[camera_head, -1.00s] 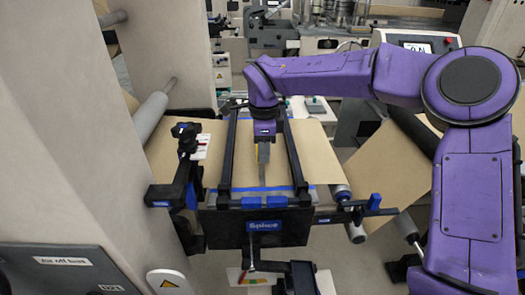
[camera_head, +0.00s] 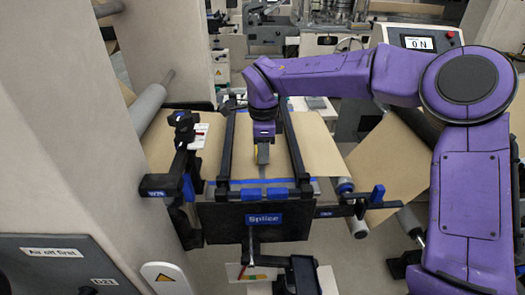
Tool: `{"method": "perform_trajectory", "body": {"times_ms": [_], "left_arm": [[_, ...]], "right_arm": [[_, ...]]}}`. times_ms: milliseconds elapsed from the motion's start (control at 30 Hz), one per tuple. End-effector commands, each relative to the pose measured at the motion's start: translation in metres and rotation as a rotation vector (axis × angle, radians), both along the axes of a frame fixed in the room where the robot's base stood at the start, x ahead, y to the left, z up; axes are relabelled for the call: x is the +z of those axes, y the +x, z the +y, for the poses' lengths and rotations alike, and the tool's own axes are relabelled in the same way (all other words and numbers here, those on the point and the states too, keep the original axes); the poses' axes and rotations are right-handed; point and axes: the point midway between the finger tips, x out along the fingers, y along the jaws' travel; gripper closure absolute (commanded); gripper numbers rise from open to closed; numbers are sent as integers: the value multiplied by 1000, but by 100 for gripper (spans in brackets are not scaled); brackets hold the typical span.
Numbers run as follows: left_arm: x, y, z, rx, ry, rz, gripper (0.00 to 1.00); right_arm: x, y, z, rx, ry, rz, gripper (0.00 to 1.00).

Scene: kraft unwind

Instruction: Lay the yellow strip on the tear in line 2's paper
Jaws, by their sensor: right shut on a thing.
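My right gripper (camera_head: 263,158) points down over the brown paper (camera_head: 316,148), between the two black rails of the splice frame. It is shut on a small yellow strip (camera_head: 262,154), which is mostly hidden by the fingers. I cannot tell whether the strip touches the paper. I cannot make out a tear; the gripper covers the middle of the sheet. My left gripper is not in view.
The black splice frame (camera_head: 222,219) with a blue "Splice" label stands in front of the paper. A grey roller (camera_head: 152,103) is at the left. A display reading "ON" (camera_head: 420,43) is at the upper right. A pale machine wall fills the left side.

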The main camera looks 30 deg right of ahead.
Motion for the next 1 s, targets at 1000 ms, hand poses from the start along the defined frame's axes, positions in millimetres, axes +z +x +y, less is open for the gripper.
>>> {"method": "perform_trajectory", "body": {"times_ms": [1000], "left_arm": [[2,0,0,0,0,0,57]], "right_arm": [[-5,0,0,-1,1,0,100]]}}
